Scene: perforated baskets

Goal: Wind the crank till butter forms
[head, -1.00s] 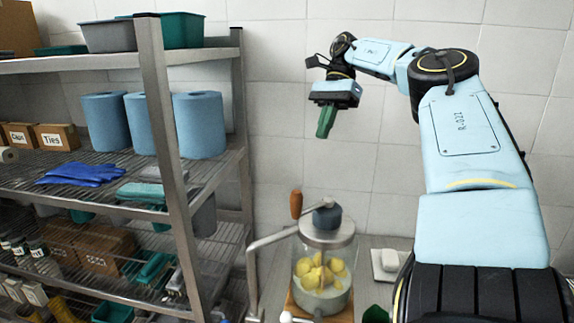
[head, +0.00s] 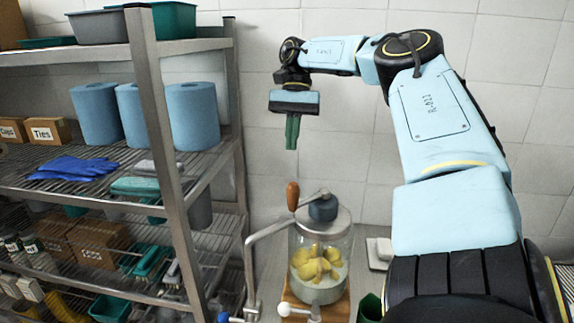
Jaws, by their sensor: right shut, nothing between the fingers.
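A glass churn jar (head: 320,262) with a metal lid stands on a wooden base (head: 338,308). Yellow lumps (head: 314,262) sit in pale liquid inside it. A grey knob-like cap (head: 323,207) tops the lid. The crank's brown wooden handle (head: 293,196) stands upright at the lid's left edge. My right gripper (head: 291,146) hangs above the handle with its green fingers shut and empty, pointing down, apart from the crank. My left gripper is not in view.
A metal shelf rack (head: 165,130) with blue rolls (head: 193,117), boxes and gloves fills the left. A bent metal pipe (head: 250,262) stands left of the jar. A white block (head: 381,249) lies to the right. Bare tiled wall is behind.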

